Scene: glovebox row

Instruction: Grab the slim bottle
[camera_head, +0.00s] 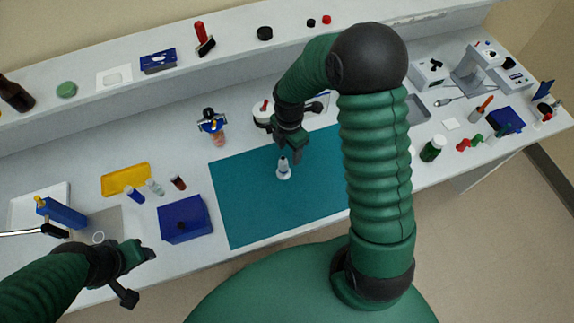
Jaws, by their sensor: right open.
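A small white bottle (284,172) with a narrow grey top stands upright on the teal mat (240,215); it looks like the slim bottle. My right gripper (291,154) hangs pointing down just above and beside its top. The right fingers are open, with nothing visible between them; whether they touch the bottle cannot be told. My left gripper (138,276) is at the bench's front edge, lower left, with its fingers apart and empty.
A blue box (184,219) and several small vials (155,187) stand left of the mat. A yellow tray (126,179) lies behind them. A blue-topped item (212,126) stands behind the mat. A green-filled bottle (433,148) is at right. The mat is otherwise clear.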

